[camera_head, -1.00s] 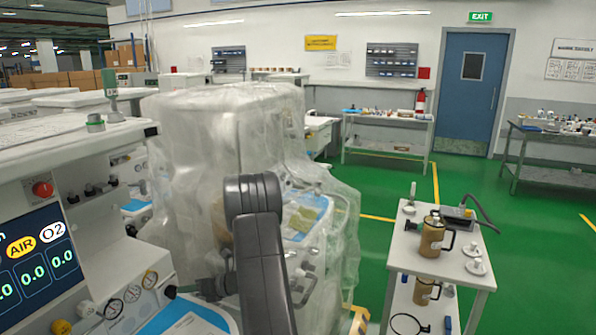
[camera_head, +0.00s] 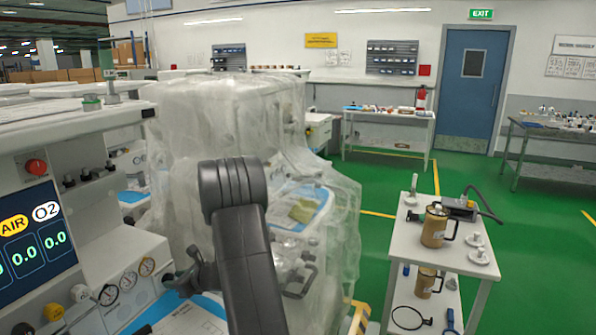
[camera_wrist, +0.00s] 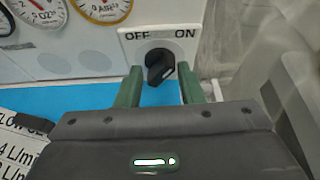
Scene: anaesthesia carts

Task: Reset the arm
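In the wrist view my gripper (camera_wrist: 159,72) is open. Its two green fingers stand apart, one on each side of a black rotary knob (camera_wrist: 159,63) on a white plate marked OFF and ON. No contact between fingers and knob is visible, and I cannot tell exactly which mark the knob points to. In the head view my dark arm (camera_head: 240,240) rises in the lower middle, in front of the plastic-draped machine; the gripper's fingers cannot be made out there.
An anaesthesia machine with a screen (camera_head: 35,245) and gauges stands close on the left. A plastic-draped machine (camera_head: 225,115) stands just behind my arm. A white cart (camera_head: 408,255) with brown jugs is at right. Green floor (camera_head: 540,260) is open on the right.

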